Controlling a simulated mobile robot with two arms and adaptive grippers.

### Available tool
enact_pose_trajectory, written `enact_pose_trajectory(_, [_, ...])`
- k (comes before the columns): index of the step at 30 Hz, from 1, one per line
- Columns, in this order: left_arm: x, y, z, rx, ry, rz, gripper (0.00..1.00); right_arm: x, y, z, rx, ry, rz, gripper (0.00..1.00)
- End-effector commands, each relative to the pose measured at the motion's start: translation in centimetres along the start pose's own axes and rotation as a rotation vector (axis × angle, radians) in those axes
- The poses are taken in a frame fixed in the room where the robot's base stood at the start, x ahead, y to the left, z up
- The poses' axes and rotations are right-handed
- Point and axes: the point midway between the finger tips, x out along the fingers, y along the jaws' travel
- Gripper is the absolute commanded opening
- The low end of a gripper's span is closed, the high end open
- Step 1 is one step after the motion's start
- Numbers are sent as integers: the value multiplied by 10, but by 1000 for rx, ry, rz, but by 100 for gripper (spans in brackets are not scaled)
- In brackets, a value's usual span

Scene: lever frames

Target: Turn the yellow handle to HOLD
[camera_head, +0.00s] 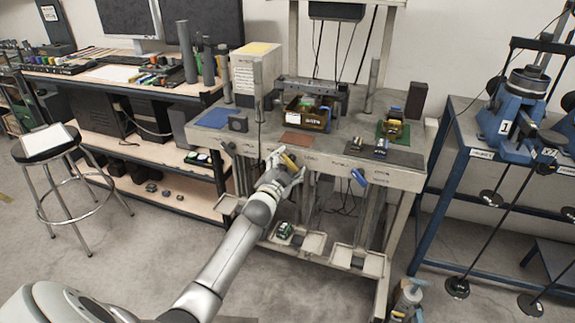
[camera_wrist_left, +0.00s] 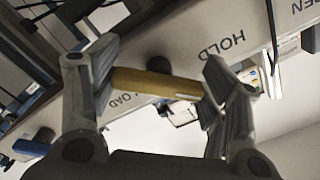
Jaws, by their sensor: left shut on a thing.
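The yellow handle (camera_head: 289,162) is on the front edge of the beige workbench (camera_head: 325,165). In the left wrist view the handle (camera_wrist_left: 155,84) lies crosswise between my fingers, in front of a dark round knob (camera_wrist_left: 158,65). My left gripper (camera_head: 284,171) is shut on it; the fingers also show in the wrist view (camera_wrist_left: 160,78). The HOLD label (camera_wrist_left: 222,46) is on the beige panel, above and right of the handle in that view. A partly covered label ending in "OAD" (camera_wrist_left: 122,99) is by the handle's left end. My right gripper is not in view.
A blue handle (camera_head: 359,178) is on the same front edge to the right, and a dark one (camera_head: 229,149) to the left. A bin (camera_head: 307,116) and small parts stand on the bench. A stool (camera_head: 52,145) is at the left, a blue-framed rack (camera_head: 470,150) at the right.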

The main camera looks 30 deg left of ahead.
Motion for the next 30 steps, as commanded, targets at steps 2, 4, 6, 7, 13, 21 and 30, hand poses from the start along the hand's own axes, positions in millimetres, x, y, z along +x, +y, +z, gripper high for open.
enact_pose_trajectory(2, [0,2,2,-6,-4,3,77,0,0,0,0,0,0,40])
enact_pose_trajectory(4, [0,2,1,-5,-3,3,86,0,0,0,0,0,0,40])
enact_pose_trajectory(6, [0,1,1,-4,-3,2,91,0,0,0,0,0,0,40])
enact_pose_trajectory(7, [0,1,1,-3,-2,2,91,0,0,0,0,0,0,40])
enact_pose_trajectory(13, [0,1,0,-2,-1,1,91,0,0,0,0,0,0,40])
enact_pose_trajectory(21, [-12,1,1,-1,-2,2,91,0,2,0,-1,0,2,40])
enact_pose_trajectory(30, [-66,2,1,-2,-2,3,91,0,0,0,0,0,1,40])
